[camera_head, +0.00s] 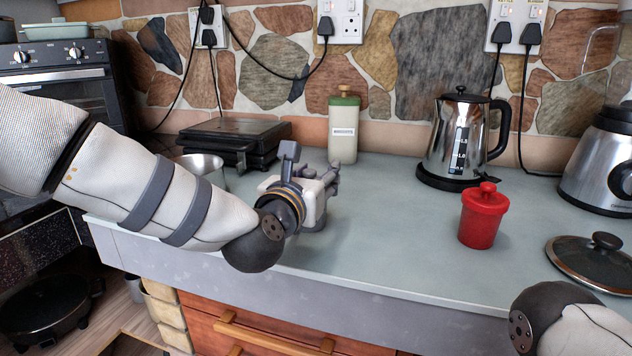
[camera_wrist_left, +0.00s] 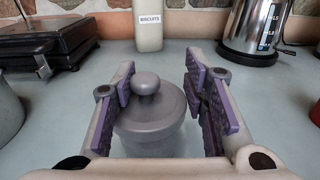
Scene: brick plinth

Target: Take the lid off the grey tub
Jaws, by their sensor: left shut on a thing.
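The grey tub (camera_wrist_left: 152,143) stands upright on the counter in the left wrist view. Its round grey lid (camera_wrist_left: 166,103) with a ball knob (camera_wrist_left: 146,83) sits on top of it. My left gripper (camera_wrist_left: 160,100) has its purple-padded fingers on either side of the lid and is shut on it. In the head view my left gripper (camera_head: 322,188) is low over the counter near the front edge and mostly hides the tub. My right gripper is out of view; only part of my right arm shows at the lower right.
A red lidded pot (camera_head: 482,220), a glass pan lid (camera_head: 590,266) and a kettle (camera_head: 455,140) stand to the right. A biscuit canister (camera_head: 343,135) and a black grill (camera_head: 235,140) are behind. A metal bowl (camera_head: 203,165) is left. The middle counter is clear.

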